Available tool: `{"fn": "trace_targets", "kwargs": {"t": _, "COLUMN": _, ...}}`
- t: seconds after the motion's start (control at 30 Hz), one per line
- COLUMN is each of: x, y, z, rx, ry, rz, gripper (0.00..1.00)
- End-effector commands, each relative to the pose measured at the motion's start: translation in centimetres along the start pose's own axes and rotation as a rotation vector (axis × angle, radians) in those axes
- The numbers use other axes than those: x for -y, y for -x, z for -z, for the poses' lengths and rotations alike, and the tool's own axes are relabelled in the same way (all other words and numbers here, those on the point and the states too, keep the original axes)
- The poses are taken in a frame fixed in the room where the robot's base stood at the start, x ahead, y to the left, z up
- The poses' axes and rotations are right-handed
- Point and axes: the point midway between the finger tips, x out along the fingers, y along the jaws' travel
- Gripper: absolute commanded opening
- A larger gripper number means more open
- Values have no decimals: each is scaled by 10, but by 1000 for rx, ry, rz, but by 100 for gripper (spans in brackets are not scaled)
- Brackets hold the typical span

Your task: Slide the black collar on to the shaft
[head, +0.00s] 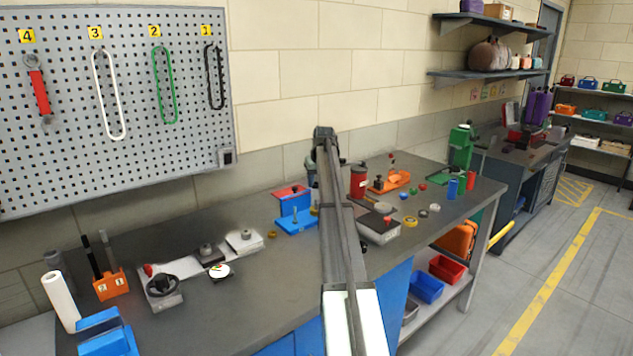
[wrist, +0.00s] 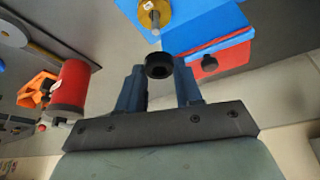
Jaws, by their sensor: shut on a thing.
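My gripper (wrist: 159,75) is shut on the black collar (wrist: 159,65), a short dark ring held between the two fingertips. The grey metal shaft (wrist: 156,22) stands apart from the collar, just beyond it in the wrist view, with a yellow ring around its base. In the head view the shaft (head: 295,214) stands upright on a blue fixture (head: 290,228). My arm hides part of the space right of the fixture, and the collar is not clear there.
A blue block with a red top (head: 293,191) and a black knob (wrist: 209,63) stands beside the shaft. A red canister (head: 358,183) and an orange fixture (head: 392,181) are to the right. The front middle of the bench is clear.

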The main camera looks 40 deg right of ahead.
Motion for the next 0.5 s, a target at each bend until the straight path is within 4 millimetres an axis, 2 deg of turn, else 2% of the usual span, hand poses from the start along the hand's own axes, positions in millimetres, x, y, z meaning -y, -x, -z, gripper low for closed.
{"fn": "trace_targets", "kwargs": {"t": 0.27, "x": 0, "y": -1, "z": 0, "rx": -1, "ry": 0, "rz": -1, "gripper": 4}}
{"fn": "trace_targets", "kwargs": {"t": 0.5, "x": 0, "y": -9, "z": -4, "rx": -1, "ry": -1, "rz": -1, "gripper": 4}}
